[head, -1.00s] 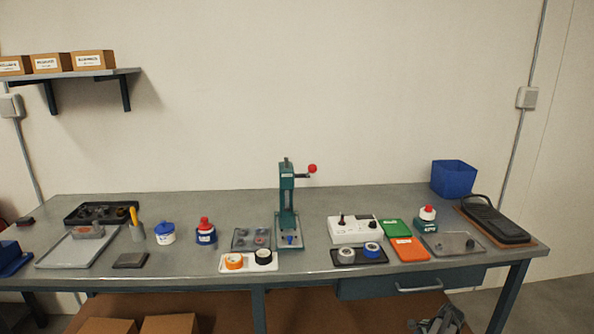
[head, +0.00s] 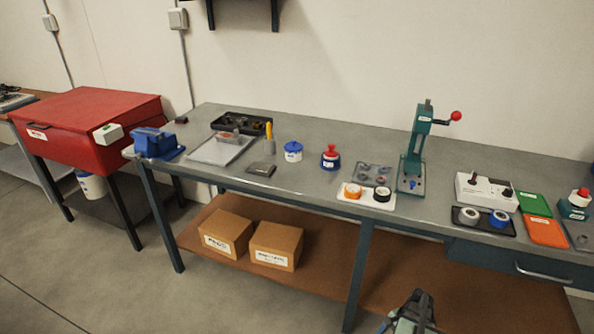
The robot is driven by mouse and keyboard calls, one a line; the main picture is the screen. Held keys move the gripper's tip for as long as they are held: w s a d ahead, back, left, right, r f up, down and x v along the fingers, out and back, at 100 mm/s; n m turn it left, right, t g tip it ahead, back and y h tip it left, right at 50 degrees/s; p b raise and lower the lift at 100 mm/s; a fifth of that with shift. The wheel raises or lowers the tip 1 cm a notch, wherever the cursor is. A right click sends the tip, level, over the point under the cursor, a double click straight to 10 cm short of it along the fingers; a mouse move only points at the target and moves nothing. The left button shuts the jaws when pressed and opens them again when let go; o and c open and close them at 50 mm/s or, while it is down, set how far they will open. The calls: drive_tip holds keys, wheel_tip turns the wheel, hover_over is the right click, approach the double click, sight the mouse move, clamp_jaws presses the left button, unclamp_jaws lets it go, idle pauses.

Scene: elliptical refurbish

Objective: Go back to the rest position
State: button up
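My gripper (head: 412,310) shows at the bottom edge of the head view, low in front of the workbench (head: 330,205). It is dark and small in the picture, and I cannot tell whether its fingers are open or shut. It is apart from everything on the bench top. A green arbor press (head: 413,150) with a red-knobbed lever stands on the bench above and behind it.
A red cabinet (head: 90,125) stands at the left. A blue vise (head: 156,142) sits on the bench's left end. Two cardboard boxes (head: 248,240) lie on the lower shelf. Jars, trays and tape rolls cover the bench top. The floor (head: 90,270) in front is clear at left.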

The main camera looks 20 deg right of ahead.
drive_tip(key=a+f+n+g, duration=0.2)
drive_tip(key=a+n, duration=0.2)
drive_tip(key=a, duration=0.7)
drive_tip(key=a+f+n+g, duration=0.2)
drive_tip(key=a+n, duration=0.2)
drive_tip(key=a, duration=0.6)
drive_tip(key=s+a+n+g+h, duration=0.1)
drive_tip(key=s+a+n+h, duration=0.1)
drive_tip(key=s+a+n, duration=0.2)
drive_tip(key=s+a+f+n+g+h, duration=0.1)
drive_tip(key=s+a+n, duration=0.3)
drive_tip(key=a, duration=0.6)
drive_tip(key=shift+s+a+n+g+h, duration=0.3)
drive_tip(key=shift+s+g+h, duration=0.3)
drive_tip(key=shift+s+h, duration=0.15)
drive_tip(key=shift+f, duration=0.1)
